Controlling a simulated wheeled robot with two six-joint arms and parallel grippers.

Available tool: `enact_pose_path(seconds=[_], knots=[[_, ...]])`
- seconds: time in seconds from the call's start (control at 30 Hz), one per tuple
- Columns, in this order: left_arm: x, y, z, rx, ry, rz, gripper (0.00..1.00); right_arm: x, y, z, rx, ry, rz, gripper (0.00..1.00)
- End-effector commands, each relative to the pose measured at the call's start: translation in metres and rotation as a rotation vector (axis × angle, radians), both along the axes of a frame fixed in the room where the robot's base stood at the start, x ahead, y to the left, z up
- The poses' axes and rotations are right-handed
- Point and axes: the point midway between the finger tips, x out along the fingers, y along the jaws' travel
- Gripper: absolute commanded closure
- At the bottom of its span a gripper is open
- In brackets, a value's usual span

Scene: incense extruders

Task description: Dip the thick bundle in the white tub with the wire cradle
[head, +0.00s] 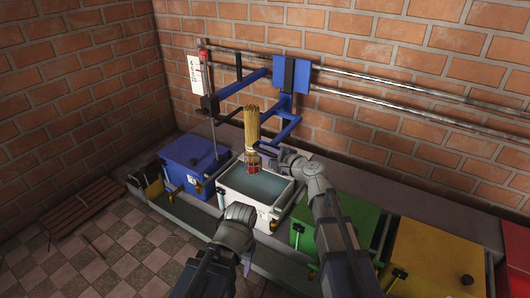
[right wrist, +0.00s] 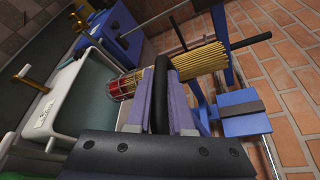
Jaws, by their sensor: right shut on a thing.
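The thick bundle (head: 252,130) of yellow sticks stands upright above the white tub (head: 231,203), which holds grey-green liquid. Its lower end is red and sits inside the wire cradle (head: 254,166), low over the liquid; I cannot tell if it touches. In the right wrist view the bundle (right wrist: 200,61) runs across the jaws, with the red end in the cradle (right wrist: 126,85) over the tub's side. My right gripper (head: 266,153) is shut on the bundle or its holder, beside the tub's back edge. My left gripper (head: 246,262) is low in front of the tub; its fingers are unclear.
A blue lidded tub (head: 190,160) stands left of the white one. Green (head: 318,225) and yellow (head: 430,258) tubs stand to the right. A blue frame (head: 291,75) on metal rails (head: 390,100) hangs behind. A wooden pallet (head: 85,205) lies on the floor at left.

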Motion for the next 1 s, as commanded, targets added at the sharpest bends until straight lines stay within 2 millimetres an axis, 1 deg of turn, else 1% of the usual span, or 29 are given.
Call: enact_pose_path(seconds=[0.03, 0.1, 0.13, 1.0], knots=[[0.0, 0.0, 0.0, 0.0, 0.0, 0.0, 0.43, -0.0001, 0.0, -0.0001, 0.0, 0.0, 0.0, 0.91], [0.0, 0.0, 0.0, 0.0, 0.0, 0.0, 0.43, -0.0001, 0.0, -0.0001, 0.0, 0.0, 0.0, 0.99], [0.0, 0.0, 0.0, 0.0, 0.0, 0.0, 0.43, -0.0001, 0.0, -0.0001, 0.0, 0.0, 0.0, 1.0], [0.0, 0.0, 0.0, 0.0, 0.0, 0.0, 0.43, -0.0003, -0.0001, -0.0001, 0.0, 0.0, 0.0, 1.0]])
